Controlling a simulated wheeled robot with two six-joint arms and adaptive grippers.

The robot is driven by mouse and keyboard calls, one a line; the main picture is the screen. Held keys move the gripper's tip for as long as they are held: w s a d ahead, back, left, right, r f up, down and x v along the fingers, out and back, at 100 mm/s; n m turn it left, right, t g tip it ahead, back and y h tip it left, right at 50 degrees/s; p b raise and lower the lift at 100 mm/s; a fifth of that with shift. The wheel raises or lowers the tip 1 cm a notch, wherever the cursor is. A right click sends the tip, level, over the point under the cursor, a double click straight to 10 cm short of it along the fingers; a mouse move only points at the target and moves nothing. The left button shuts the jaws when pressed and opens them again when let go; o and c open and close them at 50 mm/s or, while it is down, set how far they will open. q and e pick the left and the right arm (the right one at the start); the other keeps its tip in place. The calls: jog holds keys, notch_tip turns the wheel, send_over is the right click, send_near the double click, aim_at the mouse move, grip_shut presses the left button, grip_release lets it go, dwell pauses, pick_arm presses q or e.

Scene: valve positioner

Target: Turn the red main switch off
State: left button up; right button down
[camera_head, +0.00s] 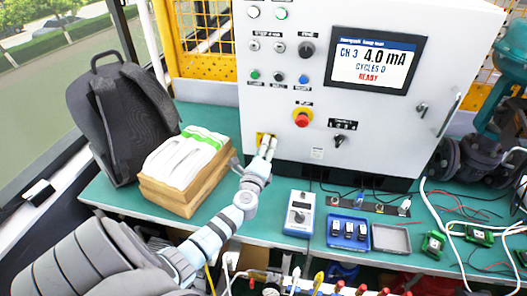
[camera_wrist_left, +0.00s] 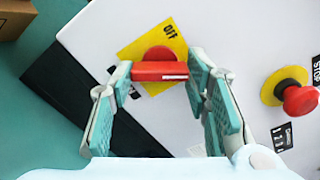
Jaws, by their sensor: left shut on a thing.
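The red main switch (camera_wrist_left: 160,70) sits on a yellow plate (camera_wrist_left: 135,50) low on the left of the white cabinet front. Its red bar lies crosswise between the fingers of my left gripper (camera_wrist_left: 160,75), which is shut on it. An OFF mark (camera_wrist_left: 170,30) shows on the plate beyond the bar. In the head view my left gripper (camera_head: 267,146) reaches the plate (camera_head: 259,137) and hides the switch. My right gripper is not in view.
A red mushroom button (camera_head: 302,118) on a yellow ring is up and right of the switch. The white cabinet (camera_head: 270,95) bears a screen (camera_head: 374,62) and several knobs.

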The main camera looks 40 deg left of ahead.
pick_arm(q)
jog(key=shift+n+b, duration=4.6)
jog(key=shift+n, duration=3.1)
jog(key=o, duration=1.2)
jog(key=shift+c, duration=0.2)
